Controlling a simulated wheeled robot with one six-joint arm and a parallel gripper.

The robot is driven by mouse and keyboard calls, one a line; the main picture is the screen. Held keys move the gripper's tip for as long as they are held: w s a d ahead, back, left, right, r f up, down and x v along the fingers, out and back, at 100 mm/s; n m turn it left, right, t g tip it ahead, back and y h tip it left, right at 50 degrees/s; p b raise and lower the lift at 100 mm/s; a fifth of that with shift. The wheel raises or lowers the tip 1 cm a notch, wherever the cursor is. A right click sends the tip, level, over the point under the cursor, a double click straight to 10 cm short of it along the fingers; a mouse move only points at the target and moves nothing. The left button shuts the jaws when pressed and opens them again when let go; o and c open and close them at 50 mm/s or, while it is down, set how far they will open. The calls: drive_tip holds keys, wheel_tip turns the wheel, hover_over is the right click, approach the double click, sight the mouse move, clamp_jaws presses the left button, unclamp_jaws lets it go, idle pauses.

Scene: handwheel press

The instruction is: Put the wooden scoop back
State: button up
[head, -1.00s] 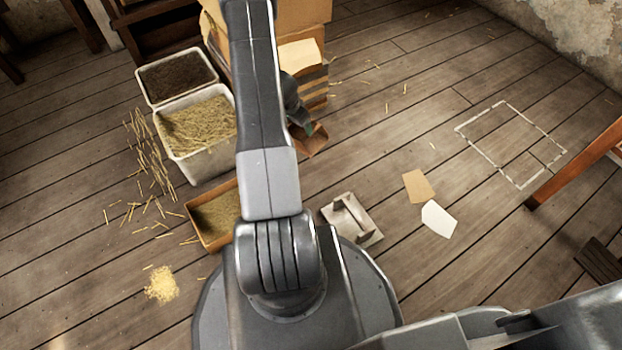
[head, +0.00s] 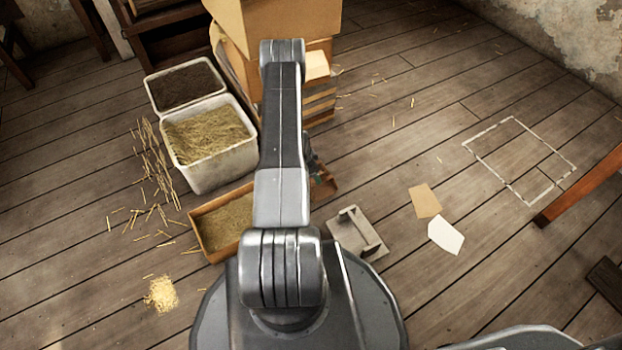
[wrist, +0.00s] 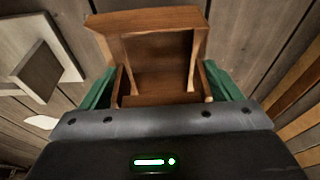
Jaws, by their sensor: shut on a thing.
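The wooden scoop (wrist: 160,55) is a brown box-like piece with an open hollow. In the wrist view it sits between the two green fingers of my gripper (wrist: 160,88), which is shut on it. In the head view my arm hides most of the gripper (head: 310,158), and only part of the scoop (head: 324,186) shows to its right. The scoop is just behind a pale stand with an upright block (head: 372,250) on the floor. This stand also shows at the upper left of the wrist view (wrist: 68,62).
A low wooden tray of straw-coloured material (head: 197,236) lies left of my arm. Behind it stand a white bin of chopped straw (head: 215,172) and a dark-filled bin (head: 150,88). Two paper sheets (head: 425,201) and a taped outline (head: 490,130) lie on open floor at right.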

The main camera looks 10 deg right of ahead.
sight(313, 182)
drive_tip(key=shift+f+b, duration=0.5)
drive_tip(key=shift+f, duration=1.3)
drive_tip(key=shift+f, duration=0.2)
drive_tip(key=o, duration=1.3)
drive_tip(key=shift+o, duration=0.2)
drive_tip(key=shift+r, duration=0.1)
drive_tip(key=shift+r, duration=0.15)
drive_tip(key=p+v, duration=0.2)
drive_tip(key=v, duration=1)
drive_tip(key=shift+p, duration=0.35)
